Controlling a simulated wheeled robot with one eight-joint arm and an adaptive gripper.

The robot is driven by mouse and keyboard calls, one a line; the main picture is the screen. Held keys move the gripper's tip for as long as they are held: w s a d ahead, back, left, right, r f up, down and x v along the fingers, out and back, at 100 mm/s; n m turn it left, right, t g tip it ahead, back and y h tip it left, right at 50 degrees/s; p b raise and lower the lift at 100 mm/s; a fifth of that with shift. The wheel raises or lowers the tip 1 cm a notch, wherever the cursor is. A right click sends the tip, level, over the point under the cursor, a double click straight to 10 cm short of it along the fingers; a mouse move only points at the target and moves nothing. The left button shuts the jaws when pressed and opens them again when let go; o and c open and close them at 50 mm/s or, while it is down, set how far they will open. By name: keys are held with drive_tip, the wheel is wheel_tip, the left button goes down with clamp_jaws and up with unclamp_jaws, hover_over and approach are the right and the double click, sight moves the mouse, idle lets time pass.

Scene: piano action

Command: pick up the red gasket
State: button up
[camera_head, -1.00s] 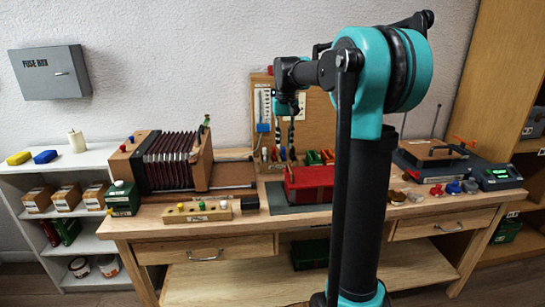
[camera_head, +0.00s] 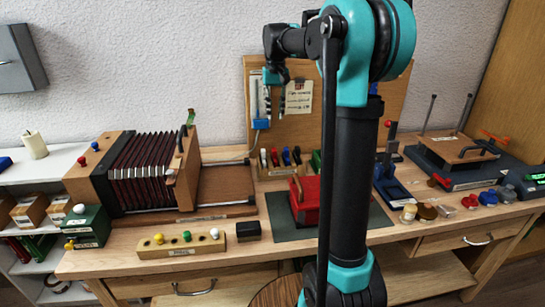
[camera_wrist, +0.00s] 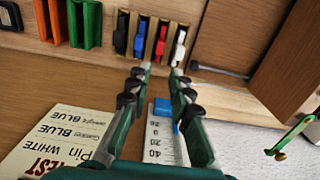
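I cannot tell for certain which piece is the red gasket. A small red piece (camera_head: 470,201) lies in the row of small parts on the right of the bench. My gripper (camera_wrist: 159,73) is open and empty, fingers apart, pointing toward this rack. In the head view my gripper (camera_head: 276,103) hangs in front of the upright board, above the bench.
A bellows unit (camera_head: 150,170) stands on the left of the bench. A red box (camera_head: 309,198) sits on a dark mat (camera_head: 285,229) near my arm. A peg block (camera_head: 181,239) lies in front. A card (camera_wrist: 70,143) and a scale strip (camera_wrist: 163,148) are on the board.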

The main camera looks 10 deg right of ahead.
sight(274, 149)
drive_tip(key=f, duration=1.7)
drive_tip(key=shift+w+a+f, duration=0.1)
drive_tip(key=shift+w, duration=0.1)
clamp_jaws()
